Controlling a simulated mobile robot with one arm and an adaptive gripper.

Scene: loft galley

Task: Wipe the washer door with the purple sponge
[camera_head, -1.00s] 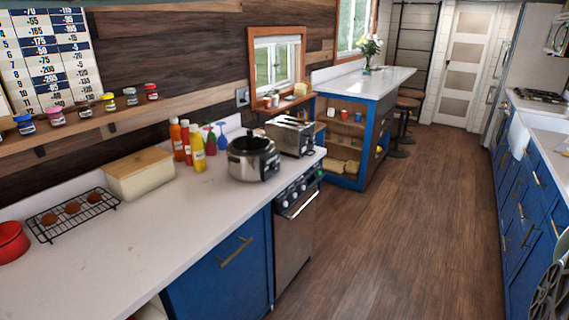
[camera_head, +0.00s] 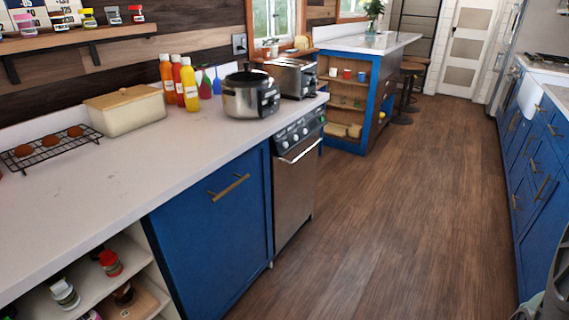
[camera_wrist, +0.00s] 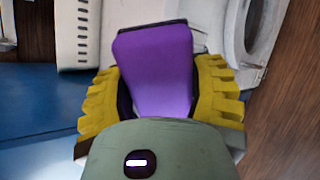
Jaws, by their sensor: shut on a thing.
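The purple sponge (camera_wrist: 155,65) is between the yellow-padded fingers of my gripper (camera_wrist: 157,78) in the wrist view. The gripper is shut on it, and the sponge sticks out past the fingertips. Beyond it is a white appliance, apparently the washer (camera_wrist: 130,10), with a rounded door rim (camera_wrist: 236,42) at the upper right. The door is cut off by the frame and partly hidden by the gripper. I cannot tell whether the sponge touches it.
In the head view, a long counter (camera_head: 110,180) on the left holds a pot (camera_head: 250,95), a toaster (camera_head: 292,77) and bottles. Blue cabinets (camera_head: 535,165) line the right. The wooden floor (camera_head: 400,220) between them is clear.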

